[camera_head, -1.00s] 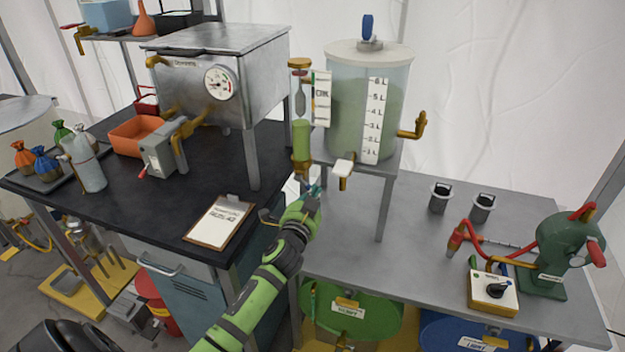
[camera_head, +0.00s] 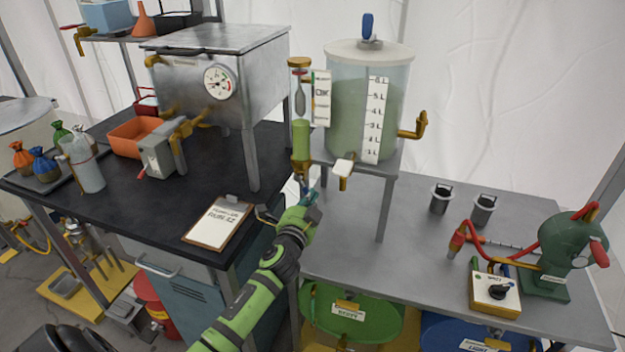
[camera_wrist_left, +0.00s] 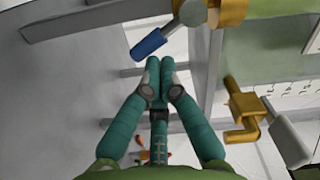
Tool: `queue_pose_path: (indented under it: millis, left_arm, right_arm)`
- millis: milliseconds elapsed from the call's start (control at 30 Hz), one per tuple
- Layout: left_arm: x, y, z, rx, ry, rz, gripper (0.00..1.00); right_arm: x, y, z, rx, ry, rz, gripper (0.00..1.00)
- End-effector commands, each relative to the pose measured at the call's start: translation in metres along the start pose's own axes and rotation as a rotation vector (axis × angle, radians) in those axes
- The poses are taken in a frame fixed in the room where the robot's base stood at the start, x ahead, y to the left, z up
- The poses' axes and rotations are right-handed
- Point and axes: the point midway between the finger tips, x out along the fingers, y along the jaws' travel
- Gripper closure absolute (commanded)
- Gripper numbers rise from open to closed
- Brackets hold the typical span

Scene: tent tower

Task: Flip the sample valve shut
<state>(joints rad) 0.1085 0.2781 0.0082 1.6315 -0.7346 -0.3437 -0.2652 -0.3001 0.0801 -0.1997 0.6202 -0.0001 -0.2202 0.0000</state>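A small lever with a blue handle (camera_wrist_left: 150,45) hangs from a brass fitting (camera_wrist_left: 228,10) in the left wrist view; I take it for the sample valve. In the head view it is small and partly hidden by my left gripper (camera_head: 311,196), below the green sight tube (camera_head: 301,141) beside the tank (camera_head: 345,110). In the left wrist view the teal fingers of my left gripper (camera_wrist_left: 167,63) are closed together with nothing visible between them. Their tips are right by the blue handle's free end; I cannot tell whether they touch. My right gripper is not in view.
A brass tap with a white handle (camera_head: 343,168) sticks out under the tank, close right of the gripper; it also shows in the left wrist view (camera_wrist_left: 243,112). A clipboard (camera_head: 218,222) lies on the black bench at left. The grey table's front is clear.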

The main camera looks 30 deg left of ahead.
Motion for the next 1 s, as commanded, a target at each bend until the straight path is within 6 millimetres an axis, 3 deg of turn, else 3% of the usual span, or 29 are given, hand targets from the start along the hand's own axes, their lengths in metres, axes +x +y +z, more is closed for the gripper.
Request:
queue_pose_path:
  millis: [1000]
  left_arm:
    - [0.003, -0.002, 0.012, 0.23, -0.002, -0.026, 1.0]
  right_arm:
    - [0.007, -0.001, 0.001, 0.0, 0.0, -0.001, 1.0]
